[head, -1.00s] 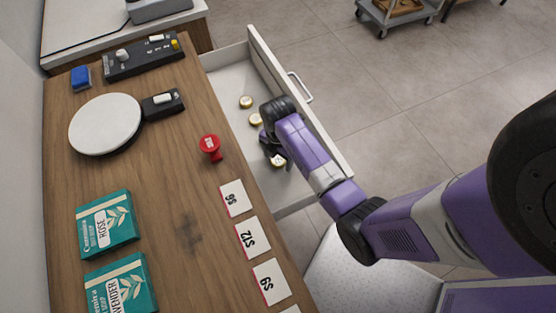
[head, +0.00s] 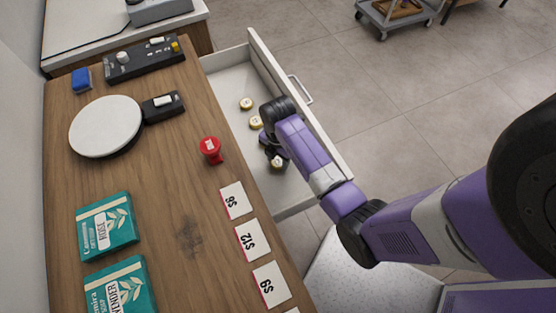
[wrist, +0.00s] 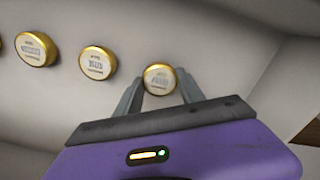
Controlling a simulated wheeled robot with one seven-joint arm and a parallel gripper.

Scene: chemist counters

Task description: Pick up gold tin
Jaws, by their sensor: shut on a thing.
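The middle tin (wrist: 98,62) and the left tin (wrist: 36,48) stand apart from my fingers. In the head view the held tin (head: 277,163) shows at the near end of the row, partly covered by my gripper. The other tins (head: 256,122) (head: 246,103) lie farther back in the drawer. The lid writing is too blurred to read.
The drawer (head: 300,125) has raised walls around my gripper. The wooden counter (head: 180,180) beside it holds a red stamp (head: 210,149), price cards (head: 252,239), teal boxes (head: 108,226), a round white plate (head: 105,124) and black devices (head: 162,104). The drawer floor near the held tin is clear.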

